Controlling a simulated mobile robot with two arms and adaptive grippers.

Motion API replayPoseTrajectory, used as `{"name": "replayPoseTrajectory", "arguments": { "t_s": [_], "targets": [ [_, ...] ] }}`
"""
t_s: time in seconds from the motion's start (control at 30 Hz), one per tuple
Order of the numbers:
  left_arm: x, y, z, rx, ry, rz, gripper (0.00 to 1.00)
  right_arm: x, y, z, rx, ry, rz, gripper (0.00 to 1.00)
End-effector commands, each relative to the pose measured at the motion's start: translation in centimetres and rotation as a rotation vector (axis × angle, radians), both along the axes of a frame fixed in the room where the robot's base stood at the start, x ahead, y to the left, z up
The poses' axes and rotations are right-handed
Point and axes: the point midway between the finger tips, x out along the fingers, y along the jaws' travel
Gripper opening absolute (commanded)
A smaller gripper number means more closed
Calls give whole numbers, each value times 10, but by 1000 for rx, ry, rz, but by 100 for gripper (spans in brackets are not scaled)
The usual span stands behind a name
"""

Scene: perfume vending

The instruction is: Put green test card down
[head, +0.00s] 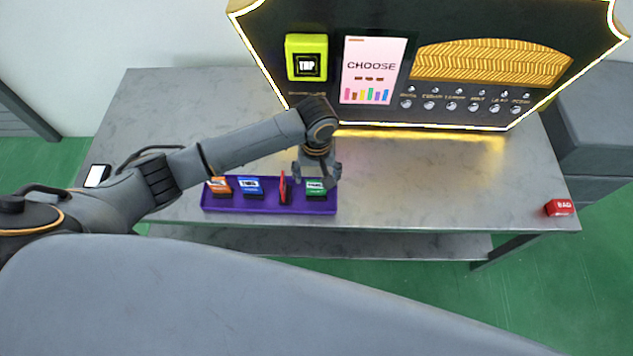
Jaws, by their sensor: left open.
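The green test card (315,187) is in the right end of a purple tray (270,209) on the grey table. My left gripper (318,178) is directly above and around the card's upper area, pointing down. It is open; its fingertips are small here and partly hide the card. I cannot tell whether they touch it. My right gripper is not in view.
An orange card (219,186), a blue card (250,187) and an upright red card (283,187) share the tray. A lit vending machine (420,70) stands behind. A red block (559,207) is at the right edge.

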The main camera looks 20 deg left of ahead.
Motion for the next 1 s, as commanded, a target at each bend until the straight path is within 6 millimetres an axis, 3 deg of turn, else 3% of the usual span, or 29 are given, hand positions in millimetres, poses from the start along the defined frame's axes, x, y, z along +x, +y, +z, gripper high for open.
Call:
{"name": "replayPoseTrajectory", "arguments": {
  "t_s": [0.1, 0.3, 1.0],
  "targets": [
    [0, -1, 27, -1, -2, -1, 73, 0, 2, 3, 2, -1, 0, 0],
    [0, 0, 54, 0, 0, 0, 73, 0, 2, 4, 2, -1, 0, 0],
    [-1, -1, 60, -2, 2, -3, 73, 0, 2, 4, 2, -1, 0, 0]
  ]
}}
